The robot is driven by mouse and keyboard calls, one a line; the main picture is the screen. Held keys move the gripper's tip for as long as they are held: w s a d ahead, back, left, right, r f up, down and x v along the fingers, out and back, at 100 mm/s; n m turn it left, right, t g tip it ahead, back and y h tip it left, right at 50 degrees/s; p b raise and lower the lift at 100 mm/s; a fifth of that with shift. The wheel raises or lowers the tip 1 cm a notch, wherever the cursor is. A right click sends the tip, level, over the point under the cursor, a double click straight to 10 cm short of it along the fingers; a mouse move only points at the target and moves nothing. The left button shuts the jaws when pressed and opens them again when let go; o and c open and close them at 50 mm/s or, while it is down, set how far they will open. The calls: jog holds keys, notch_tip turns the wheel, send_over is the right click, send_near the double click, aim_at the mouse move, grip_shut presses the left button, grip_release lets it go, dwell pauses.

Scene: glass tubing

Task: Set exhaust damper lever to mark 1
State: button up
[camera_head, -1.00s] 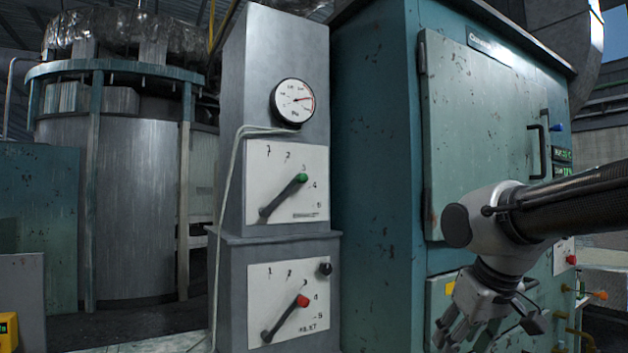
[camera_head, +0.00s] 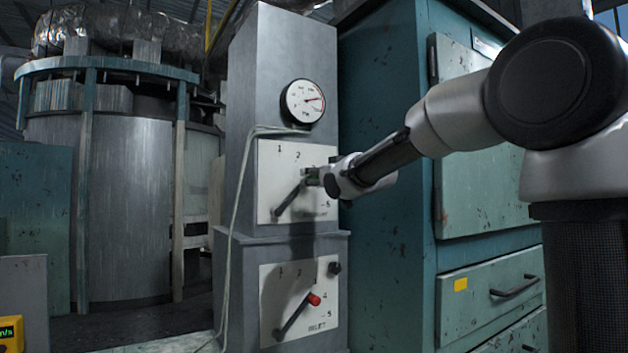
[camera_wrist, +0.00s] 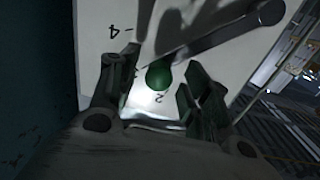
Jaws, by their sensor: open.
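The upper lever (camera_head: 289,199) sits on a white plate (camera_head: 267,158) with numbered marks on the grey column. Its green knob is hidden behind my gripper in the head view. In the wrist view the green knob (camera_wrist: 159,76) lies between my open fingers, and the lever's grey arm (camera_wrist: 222,31) runs to a round pivot at upper right. The marks 4 and 2 show near the knob there. My gripper (camera_wrist: 156,84) is open around the knob; I cannot tell whether a finger touches it. A lower lever with a red knob (camera_head: 314,299) points up and right.
A round gauge (camera_head: 303,101) is above the upper plate. A pale cable (camera_head: 233,200) hangs down the column's left side. A teal cabinet (camera_head: 385,230) stands close on the right.

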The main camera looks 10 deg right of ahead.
jog(key=shift+x, duration=0.8)
grip_shut()
jog(key=shift+r, duration=0.1)
